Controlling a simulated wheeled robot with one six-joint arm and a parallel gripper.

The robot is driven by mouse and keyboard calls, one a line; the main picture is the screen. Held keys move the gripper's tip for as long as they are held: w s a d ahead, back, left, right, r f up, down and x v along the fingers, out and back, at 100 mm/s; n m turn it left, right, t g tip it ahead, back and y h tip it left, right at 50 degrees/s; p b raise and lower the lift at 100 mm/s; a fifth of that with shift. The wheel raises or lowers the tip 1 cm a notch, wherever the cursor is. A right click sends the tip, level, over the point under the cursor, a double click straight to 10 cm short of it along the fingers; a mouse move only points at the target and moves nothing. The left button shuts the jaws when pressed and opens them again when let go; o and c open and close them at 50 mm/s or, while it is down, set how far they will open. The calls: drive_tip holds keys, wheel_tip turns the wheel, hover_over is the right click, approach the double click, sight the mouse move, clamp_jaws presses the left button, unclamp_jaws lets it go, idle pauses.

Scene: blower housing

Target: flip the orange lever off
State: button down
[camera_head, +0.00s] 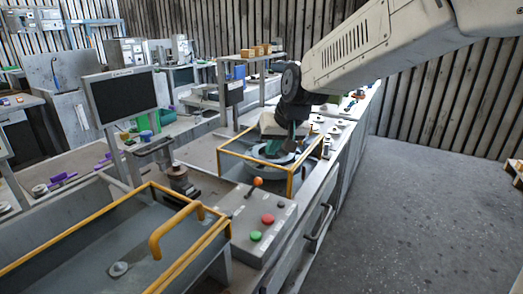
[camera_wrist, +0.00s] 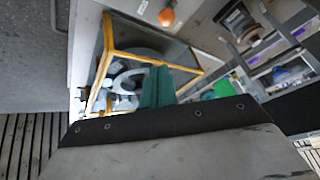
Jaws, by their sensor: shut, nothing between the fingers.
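The orange lever (camera_head: 258,182) is a round orange knob on a stalk at the back of a grey control box (camera_head: 240,222). In the wrist view the orange knob (camera_wrist: 167,17) shows at the top edge, beyond my fingertips. My gripper (camera_head: 274,149) is shut and empty. It points down over the yellow-framed enclosure behind the box, apart from the lever. In the wrist view my teal fingers (camera_wrist: 158,72) are together in front of the enclosure. The lever's base is small and hard to make out.
The box also carries a red button (camera_head: 267,219) and a green button (camera_head: 255,236). The yellow-framed enclosure (camera_head: 221,157) holds a round grey housing. A dark monitor (camera_head: 122,97) stands behind.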

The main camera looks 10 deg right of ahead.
drive_tip(key=shift+s+d+r, duration=0.45)
drive_tip(key=shift+s+d, duration=0.2)
drive_tip(key=shift+s, duration=0.2)
drive_tip(key=s+d+g, duration=0.1)
drive_tip(key=s+d, duration=0.3)
drive_tip(key=s, duration=0.6)
drive_tip(key=s+d+f+g+h, duration=0.1)
drive_tip(key=s+d, duration=0.3)
drive_tip(key=s, duration=0.7)
drive_tip(key=s+d+m+g+h, duration=0.1)
drive_tip(key=s+d, duration=0.3)
drive_tip(key=s, duration=0.7)
drive_tip(key=shift+s+d+f+g, duration=0.15)
drive_tip(key=shift+f+g, duration=0.15)
drive_tip(key=shift+g, duration=0.3)
